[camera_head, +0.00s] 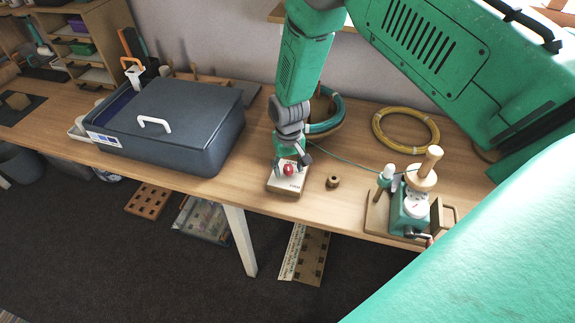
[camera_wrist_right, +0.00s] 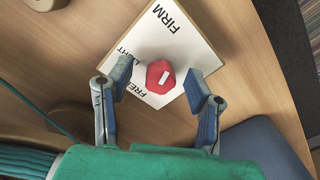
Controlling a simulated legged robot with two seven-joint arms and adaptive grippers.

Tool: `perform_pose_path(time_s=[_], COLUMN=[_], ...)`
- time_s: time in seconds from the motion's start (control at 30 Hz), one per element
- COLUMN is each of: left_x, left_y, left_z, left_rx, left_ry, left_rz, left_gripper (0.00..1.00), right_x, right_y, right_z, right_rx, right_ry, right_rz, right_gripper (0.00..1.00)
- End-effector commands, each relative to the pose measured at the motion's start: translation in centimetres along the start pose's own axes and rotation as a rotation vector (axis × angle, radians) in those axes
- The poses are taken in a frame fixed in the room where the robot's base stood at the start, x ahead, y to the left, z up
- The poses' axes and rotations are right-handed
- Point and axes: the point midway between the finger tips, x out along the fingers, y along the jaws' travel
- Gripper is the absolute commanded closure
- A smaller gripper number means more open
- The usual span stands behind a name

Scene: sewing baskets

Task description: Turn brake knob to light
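The brake knob (camera_wrist_right: 154,74) is red with a short white bar, tilted lower left to upper right in the right wrist view. It sits on a white-topped block (camera_wrist_right: 187,46) marked FIRM, LIGHT and FREE; LIGHT lies to the knob's left. The bar does not clearly point at any label. In the head view the red knob (camera_head: 288,170) and block (camera_head: 284,187) are near the table's front edge. My right gripper (camera_wrist_right: 160,86) is open, its fingers on either side of the knob with visible gaps. My left gripper is not in view.
A dark lidded box (camera_head: 185,115) stands left of the block. A small wooden spool (camera_head: 333,182) is just right of it. A winder on a wooden base (camera_head: 410,208) stands further right. Teal (camera_head: 330,122) and yellow (camera_head: 379,121) coils lie behind.

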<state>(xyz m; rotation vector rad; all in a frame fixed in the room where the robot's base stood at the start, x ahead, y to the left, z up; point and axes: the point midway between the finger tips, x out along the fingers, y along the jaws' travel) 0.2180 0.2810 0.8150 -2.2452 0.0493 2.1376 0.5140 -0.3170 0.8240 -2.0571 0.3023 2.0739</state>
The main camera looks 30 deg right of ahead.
Motion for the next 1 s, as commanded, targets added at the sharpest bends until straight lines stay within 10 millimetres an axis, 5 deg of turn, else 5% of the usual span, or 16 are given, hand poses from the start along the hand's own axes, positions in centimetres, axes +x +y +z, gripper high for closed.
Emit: perform_pose_path(time_s=[0.37, 0.8, 1.0], left_x=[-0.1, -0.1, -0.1], left_y=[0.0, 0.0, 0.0], left_z=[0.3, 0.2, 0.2], left_rx=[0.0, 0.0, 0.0], left_ry=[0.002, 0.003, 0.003], left_rz=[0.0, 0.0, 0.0], left_gripper=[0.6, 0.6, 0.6], right_x=[-1.0, -9.6, -11.6], right_y=[-0.1, 0.0, 0.0], right_z=[-0.3, -0.3, -0.2], right_rx=[-0.001, 0.0, 0.0], right_ry=[0.008, 0.006, 0.003], right_rz=[-0.002, -0.001, 0.0], right_gripper=[0.54, 0.54, 0.54])
